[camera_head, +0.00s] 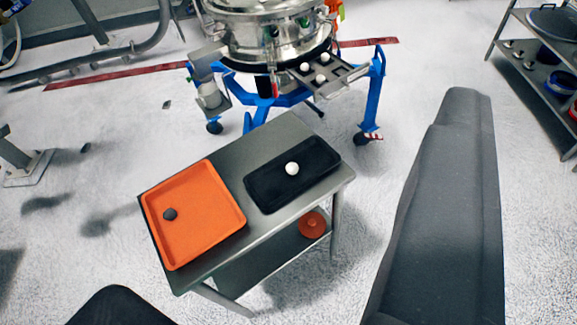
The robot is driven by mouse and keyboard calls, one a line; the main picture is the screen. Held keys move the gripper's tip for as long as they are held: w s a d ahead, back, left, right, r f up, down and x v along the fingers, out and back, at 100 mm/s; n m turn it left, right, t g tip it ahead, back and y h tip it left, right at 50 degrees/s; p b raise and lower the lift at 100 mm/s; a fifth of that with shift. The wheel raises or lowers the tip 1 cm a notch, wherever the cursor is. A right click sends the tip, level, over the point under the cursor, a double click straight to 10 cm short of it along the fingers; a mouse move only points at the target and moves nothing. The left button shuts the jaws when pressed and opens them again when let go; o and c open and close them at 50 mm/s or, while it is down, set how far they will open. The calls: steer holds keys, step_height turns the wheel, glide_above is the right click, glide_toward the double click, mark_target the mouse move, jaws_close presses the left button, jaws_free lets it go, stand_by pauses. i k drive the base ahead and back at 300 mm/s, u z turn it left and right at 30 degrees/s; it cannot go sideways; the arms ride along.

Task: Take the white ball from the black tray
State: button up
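The white ball (292,168) rests in the black tray (263,202), near the tray's middle. The black tray lies on the right part of a small grey metal table (272,131). My gripper (290,190) shows as two dark fingers, a long grey one at the right and a black tip at the bottom left. They are wide apart with nothing between them up close. The table and both trays show in the gap, well beyond the fingers. Nothing hides the white ball.
An orange tray (205,215) with a dark ball (170,214) sits left of the black tray. An orange round object (312,224) is on the lower shelf. Behind stands a metal sifter (265,35) on blue legs, with several white balls on its side holder (345,75).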

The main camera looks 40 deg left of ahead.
mark_target(292, 168)
steer(key=i, duration=0.95)
steer(key=z, duration=0.05)
